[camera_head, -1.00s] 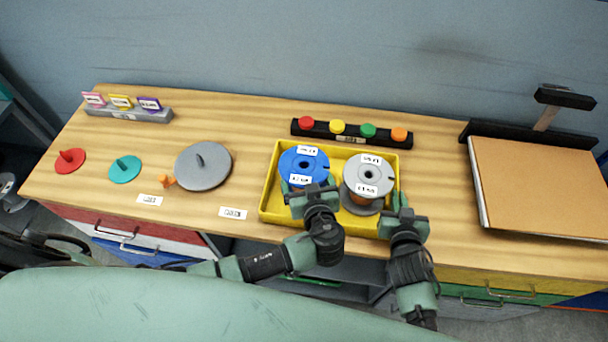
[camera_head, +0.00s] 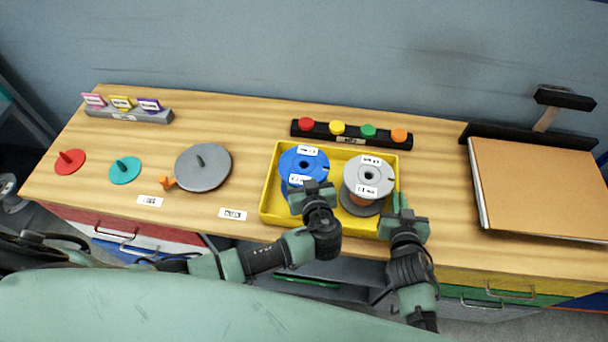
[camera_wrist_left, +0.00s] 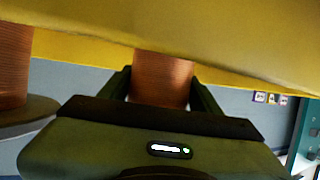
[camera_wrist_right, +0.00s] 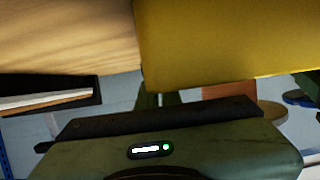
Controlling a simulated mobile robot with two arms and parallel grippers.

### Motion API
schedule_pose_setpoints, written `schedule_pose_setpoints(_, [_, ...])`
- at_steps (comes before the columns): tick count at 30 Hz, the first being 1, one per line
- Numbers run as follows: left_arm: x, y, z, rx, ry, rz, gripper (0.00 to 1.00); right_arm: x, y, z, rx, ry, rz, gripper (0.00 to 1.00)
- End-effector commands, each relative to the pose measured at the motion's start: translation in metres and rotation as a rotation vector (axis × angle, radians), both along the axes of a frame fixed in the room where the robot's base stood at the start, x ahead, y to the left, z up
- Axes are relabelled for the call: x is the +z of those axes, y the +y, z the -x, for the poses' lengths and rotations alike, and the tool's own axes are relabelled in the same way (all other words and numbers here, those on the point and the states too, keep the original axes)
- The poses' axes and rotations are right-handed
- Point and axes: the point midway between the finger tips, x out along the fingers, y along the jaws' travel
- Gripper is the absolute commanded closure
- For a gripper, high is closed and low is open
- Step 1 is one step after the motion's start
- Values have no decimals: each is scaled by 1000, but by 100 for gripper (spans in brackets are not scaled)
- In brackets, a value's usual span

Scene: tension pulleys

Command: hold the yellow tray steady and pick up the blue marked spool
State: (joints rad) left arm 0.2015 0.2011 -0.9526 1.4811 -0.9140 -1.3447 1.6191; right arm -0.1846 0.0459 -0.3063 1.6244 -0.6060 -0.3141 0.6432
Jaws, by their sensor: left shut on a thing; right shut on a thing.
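The yellow tray (camera_head: 268,200) sits at the front middle of the wooden table. In it stand the blue marked spool (camera_head: 290,160), at left, and a grey spool (camera_head: 378,176), at right. My left gripper (camera_head: 309,184) reaches over the tray's front wall and is shut on the blue spool. The left wrist view shows its fingers on both sides of the copper-coloured winding (camera_wrist_left: 160,78). I cannot tell whether this spool is off the tray floor. My right gripper (camera_head: 399,204) is at the tray's front right corner, shut on its wall. The right wrist view shows the tray (camera_wrist_right: 215,40) close up.
A black strip with coloured knobs (camera_head: 352,132) lies behind the tray. A grey disc (camera_head: 204,167), a teal disc (camera_head: 125,170) and a red disc (camera_head: 70,162) lie at left. A brown board (camera_head: 540,190) lies at right. The table between tray and board is free.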

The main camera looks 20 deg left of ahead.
Motion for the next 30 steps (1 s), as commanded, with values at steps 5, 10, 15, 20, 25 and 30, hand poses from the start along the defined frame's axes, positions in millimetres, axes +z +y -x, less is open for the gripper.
schedule_pose_setpoints(5, [20,-1,-1,1,-7,5,100,0,0,0,0,1,0,100])
schedule_pose_setpoints(10, [53,0,-1,1,-7,5,100,0,0,0,0,1,0,100])
schedule_pose_setpoints(15, [82,-1,0,1,-6,5,100,0,0,0,0,1,0,100])
schedule_pose_setpoints(20, [98,-1,0,1,-5,3,100,0,0,0,0,1,0,100])
schedule_pose_setpoints(25, [101,0,0,-1,-3,0,100,0,0,0,0,1,0,100])
schedule_pose_setpoints(30, [101,0,0,0,-4,1,100,0,0,0,0,0,0,89])
